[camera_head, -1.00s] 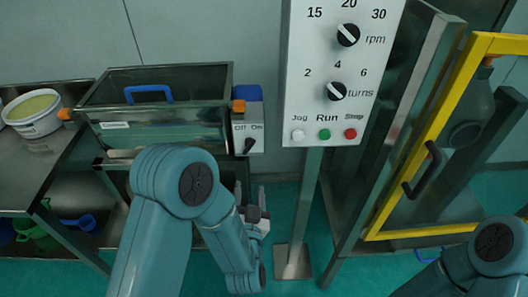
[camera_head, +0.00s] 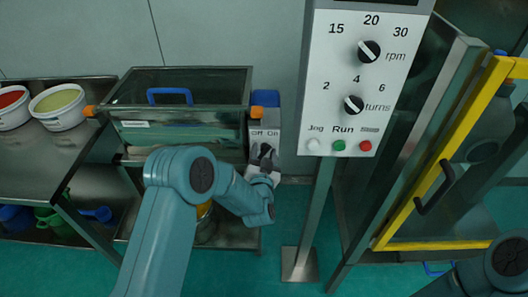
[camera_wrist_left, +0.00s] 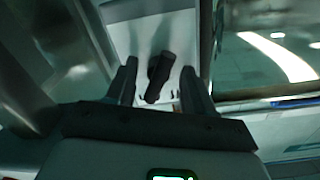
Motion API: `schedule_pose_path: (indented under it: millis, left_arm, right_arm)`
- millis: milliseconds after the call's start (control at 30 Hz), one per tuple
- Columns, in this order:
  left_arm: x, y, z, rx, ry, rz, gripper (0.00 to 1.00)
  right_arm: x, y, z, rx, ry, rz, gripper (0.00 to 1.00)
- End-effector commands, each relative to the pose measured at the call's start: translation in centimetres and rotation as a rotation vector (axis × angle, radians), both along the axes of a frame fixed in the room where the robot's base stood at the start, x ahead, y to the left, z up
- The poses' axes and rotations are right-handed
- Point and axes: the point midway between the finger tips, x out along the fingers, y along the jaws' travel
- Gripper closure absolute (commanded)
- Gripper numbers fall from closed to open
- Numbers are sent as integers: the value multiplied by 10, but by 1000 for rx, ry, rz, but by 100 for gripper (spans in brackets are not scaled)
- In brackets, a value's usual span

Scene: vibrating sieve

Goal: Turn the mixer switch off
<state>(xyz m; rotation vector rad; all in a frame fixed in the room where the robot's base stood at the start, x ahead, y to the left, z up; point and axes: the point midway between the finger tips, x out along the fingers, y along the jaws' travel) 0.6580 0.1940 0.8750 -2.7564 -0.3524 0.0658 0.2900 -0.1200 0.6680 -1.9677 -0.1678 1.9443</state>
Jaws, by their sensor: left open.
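The mixer switch (camera_wrist_left: 160,72) is a black lever-like knob on a pale switch box (camera_head: 265,122) marked Off and On. The box is at the right end of the glass-sided mixer trough (camera_head: 190,112). My left gripper (camera_head: 265,160) is in front of the box and hides part of the knob in the head view. In the left wrist view the open fingers (camera_wrist_left: 159,67) stand on either side of the knob, with gaps visible beside it. I cannot tell which label the knob points to. My right gripper is out of view; only part of that arm shows at lower right.
A control panel (camera_head: 350,75) with rpm and turns dials and three buttons stands on a post (camera_head: 318,205) just right of the switch box. A yellow-framed door (camera_head: 440,155) is further right. White tubs (camera_head: 58,108) sit on the steel table at left.

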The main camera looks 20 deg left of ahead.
Motion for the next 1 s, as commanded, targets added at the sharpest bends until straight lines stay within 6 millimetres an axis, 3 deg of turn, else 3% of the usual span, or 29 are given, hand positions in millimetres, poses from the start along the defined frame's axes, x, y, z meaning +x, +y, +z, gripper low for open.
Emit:
schedule_pose_path:
  millis: [267, 433, 767, 1000]
  left_arm:
    - [2, -1, 0, 0, 0, -1, 48]
    - [2, -1, 0, 0, 0, -1, 100]
    - [2, -1, -2, -26, -9, -1, 100]
    - [2, -1, -6, -149, -47, -1, 100]
  right_arm:
    - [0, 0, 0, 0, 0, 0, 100]
    - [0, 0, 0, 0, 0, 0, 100]
    - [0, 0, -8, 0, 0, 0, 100]
    - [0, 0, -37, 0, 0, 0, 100]
